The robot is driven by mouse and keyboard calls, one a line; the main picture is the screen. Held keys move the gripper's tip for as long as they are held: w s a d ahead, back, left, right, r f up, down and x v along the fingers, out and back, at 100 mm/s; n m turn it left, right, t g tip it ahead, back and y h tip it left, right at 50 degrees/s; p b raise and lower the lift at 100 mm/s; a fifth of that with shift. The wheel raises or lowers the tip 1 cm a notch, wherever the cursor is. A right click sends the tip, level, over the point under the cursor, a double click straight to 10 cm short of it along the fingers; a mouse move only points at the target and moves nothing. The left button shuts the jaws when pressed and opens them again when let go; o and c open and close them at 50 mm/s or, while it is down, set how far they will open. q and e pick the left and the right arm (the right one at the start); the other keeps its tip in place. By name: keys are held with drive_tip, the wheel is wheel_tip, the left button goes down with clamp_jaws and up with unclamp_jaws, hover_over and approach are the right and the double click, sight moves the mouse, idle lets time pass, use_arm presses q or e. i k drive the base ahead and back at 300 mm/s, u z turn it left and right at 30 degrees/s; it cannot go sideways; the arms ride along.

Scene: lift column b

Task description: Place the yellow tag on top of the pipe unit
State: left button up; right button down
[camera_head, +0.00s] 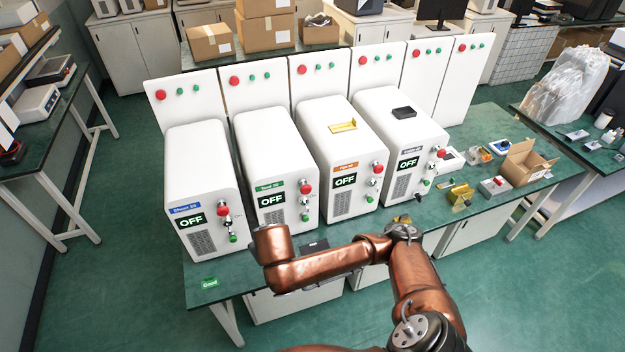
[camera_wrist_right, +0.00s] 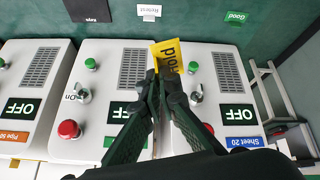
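The yellow tag (camera_wrist_right: 170,55) with the word "Hold" is between the fingertips of my right gripper (camera_wrist_right: 158,82) in the right wrist view. The fingers are closed together on it, and part of it is hidden behind them. The gripper is in front of the green-labelled tool unit and blue-labelled sheet unit (camera_head: 192,150). The orange-labelled pipe unit (camera_head: 312,150) is third from left in the head view and has a flat yellow piece (camera_head: 343,126) on its top. In the head view my right gripper is hidden behind my arm. My left gripper is out of view.
A fourth unit (camera_head: 378,103) has a black piece (camera_head: 404,112) on top. A green "Good" tag (camera_head: 209,282), black tag (camera_head: 315,246) and white tag (camera_wrist_right: 149,10) lie near the table front. Boxes and small devices stand right, including an open carton (camera_head: 527,162).

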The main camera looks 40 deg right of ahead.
sight(354, 145)
drive_tip(key=k, duration=0.6)
drive_tip(key=z, duration=0.65)
drive_tip(key=i, duration=0.6)
drive_tip(key=z, duration=0.4)
